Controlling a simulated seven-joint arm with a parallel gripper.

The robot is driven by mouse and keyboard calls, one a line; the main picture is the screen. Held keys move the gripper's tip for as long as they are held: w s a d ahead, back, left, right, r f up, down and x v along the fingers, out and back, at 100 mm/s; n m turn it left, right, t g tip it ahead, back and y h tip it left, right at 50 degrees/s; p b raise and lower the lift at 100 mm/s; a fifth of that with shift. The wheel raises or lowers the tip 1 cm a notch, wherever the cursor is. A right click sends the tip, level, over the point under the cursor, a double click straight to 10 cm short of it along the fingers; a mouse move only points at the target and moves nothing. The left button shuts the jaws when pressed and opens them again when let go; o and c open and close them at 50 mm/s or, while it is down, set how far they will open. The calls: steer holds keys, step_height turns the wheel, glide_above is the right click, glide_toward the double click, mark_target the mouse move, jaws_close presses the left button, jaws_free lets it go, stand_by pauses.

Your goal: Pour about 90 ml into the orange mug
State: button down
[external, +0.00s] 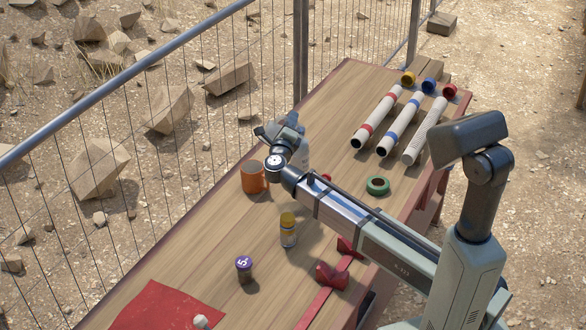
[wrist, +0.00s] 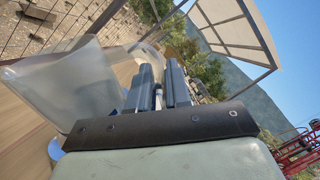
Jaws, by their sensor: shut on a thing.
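The orange mug (external: 253,178) stands upright on the wooden table, just left of and in front of my gripper; its inside cannot be made out. My gripper (external: 273,131) is above the table behind the mug, shut on a clear container (external: 302,152), which is mostly hidden behind my wrist. In the wrist view the clear container (wrist: 62,88) fills the left side beside my fingers (wrist: 159,80). The view there is strongly rolled, so my wrist is tilted. I cannot tell how much liquid the container holds, and no stream shows.
A yellow-capped bottle (external: 288,230), a dark jar with a purple lid (external: 244,268) and a red cloth (external: 165,308) lie nearer the front. Green tape (external: 377,186) and several rolled tubes (external: 402,128) are on the right. A wire fence (external: 170,120) runs along the far side.

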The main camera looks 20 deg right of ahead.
steer(key=shift+a, duration=0.15)
steer(key=shift+d+n, duration=0.25)
steer(key=shift+n, duration=0.25)
stand_by(0.3)
steer(key=shift+w+a+n+t, duration=0.3)
steer(key=shift+a+n, duration=0.1)
steer(key=shift+n, duration=0.1)
stand_by(1.1)
steer(key=shift+s+d, duration=0.1)
steer(key=shift+s+d+m, duration=0.15)
steer(key=shift+d+m, duration=0.15)
steer(key=shift+m, duration=0.1)
steer(key=m, duration=0.1)
steer(key=d+r+m, duration=0.1)
steer(key=d+m+g, duration=0.1)
steer(key=shift+s+r+m+h, duration=0.25)
steer(key=shift+s+m+h, duration=0.05)
steer(key=shift+s+m, duration=0.1)
steer(key=shift+s+d+f+m, duration=0.1)
steer(key=shift+d+f+m, duration=0.1)
steer(key=shift+m, duration=0.6)
stand_by(0.8)
